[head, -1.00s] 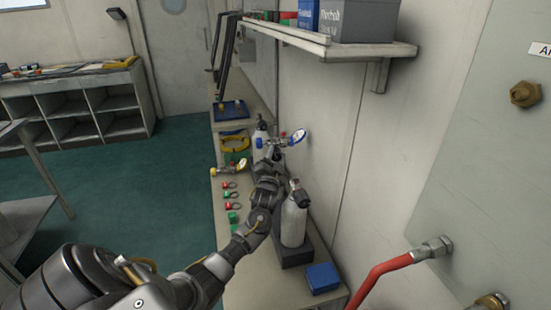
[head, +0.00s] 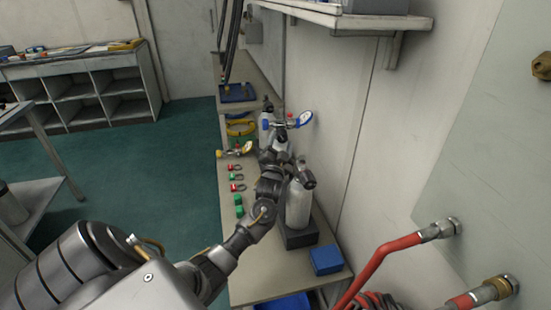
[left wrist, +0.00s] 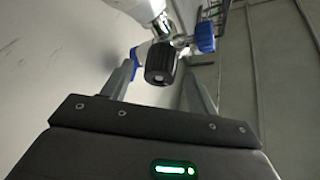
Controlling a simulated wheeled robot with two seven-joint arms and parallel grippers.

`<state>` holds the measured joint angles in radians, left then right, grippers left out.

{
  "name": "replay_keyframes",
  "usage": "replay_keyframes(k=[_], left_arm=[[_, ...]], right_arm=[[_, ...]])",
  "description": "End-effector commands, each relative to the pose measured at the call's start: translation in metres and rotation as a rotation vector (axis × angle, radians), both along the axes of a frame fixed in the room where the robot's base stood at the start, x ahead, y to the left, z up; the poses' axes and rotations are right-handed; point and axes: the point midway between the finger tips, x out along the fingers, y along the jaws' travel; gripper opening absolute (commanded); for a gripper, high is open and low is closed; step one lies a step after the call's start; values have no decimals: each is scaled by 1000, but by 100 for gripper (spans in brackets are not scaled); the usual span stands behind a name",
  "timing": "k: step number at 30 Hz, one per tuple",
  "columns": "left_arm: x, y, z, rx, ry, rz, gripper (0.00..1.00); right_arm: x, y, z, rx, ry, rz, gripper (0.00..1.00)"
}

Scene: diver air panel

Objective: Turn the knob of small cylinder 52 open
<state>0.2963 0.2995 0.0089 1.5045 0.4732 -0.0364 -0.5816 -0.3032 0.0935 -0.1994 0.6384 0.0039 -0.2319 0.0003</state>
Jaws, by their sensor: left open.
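In the left wrist view a black ribbed knob (left wrist: 160,65) faces me, on a metal valve at the top of a white cylinder (left wrist: 142,7). My left gripper (left wrist: 161,82) is open, with one finger on each side of the knob; I cannot tell whether they touch it. In the head view my left gripper (head: 272,158) is at the small cylinders on the bench, partly hiding one pale cylinder (head: 281,141). Another grey cylinder (head: 299,204) with a black-topped valve stands nearer, right of my arm. No number is readable. My right gripper is out of view.
A blue-and-white gauge (head: 305,119) is close beyond my left gripper, and a blue knob (left wrist: 204,38) is beside the black one. A blue box (head: 325,260) sits at the bench's near end. The wall closes the right side.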

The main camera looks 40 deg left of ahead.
Motion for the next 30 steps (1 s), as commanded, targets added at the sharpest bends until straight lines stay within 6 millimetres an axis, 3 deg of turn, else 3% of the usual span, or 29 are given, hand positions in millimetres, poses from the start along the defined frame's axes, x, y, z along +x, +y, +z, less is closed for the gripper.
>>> replay_keyframes(k=[9, 15, 21, 30], left_arm=[[-66, -37, -3, -1, 0, -1, 59], [-95, -53, -2, -2, 0, 0, 59], [-106, -60, -1, -1, 1, 1, 59], [-107, -61, -1, 0, -1, 1, 59]], right_arm=[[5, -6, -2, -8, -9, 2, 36], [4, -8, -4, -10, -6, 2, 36], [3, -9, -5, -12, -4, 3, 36], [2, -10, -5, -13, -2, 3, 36]])
